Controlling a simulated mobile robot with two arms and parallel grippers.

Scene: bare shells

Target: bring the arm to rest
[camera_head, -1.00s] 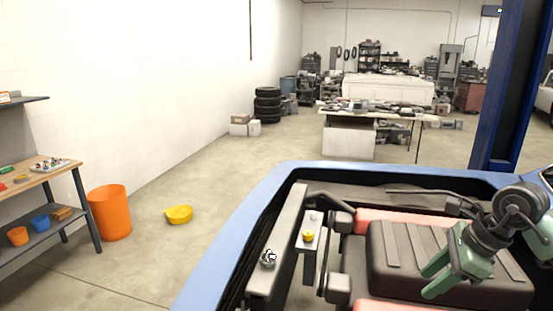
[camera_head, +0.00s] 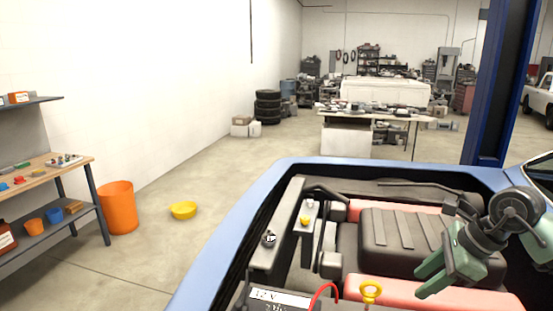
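My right arm comes in from the right over the engine bay of a blue car (camera_head: 236,229). Its green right gripper (camera_head: 425,281) hangs above the dark ribbed engine cover (camera_head: 385,240), near the red part (camera_head: 375,288) at the front. Its two fingers look apart, and I see nothing between them. My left gripper is not in view.
A yellow-ringed handle (camera_head: 371,290), a red cable (camera_head: 322,296) and a labelled box (camera_head: 281,300) are in the near engine bay. A blue post (camera_head: 490,85) stands behind the car. An orange bin (camera_head: 118,208) and yellow bowl (camera_head: 183,210) stand on the floor at left.

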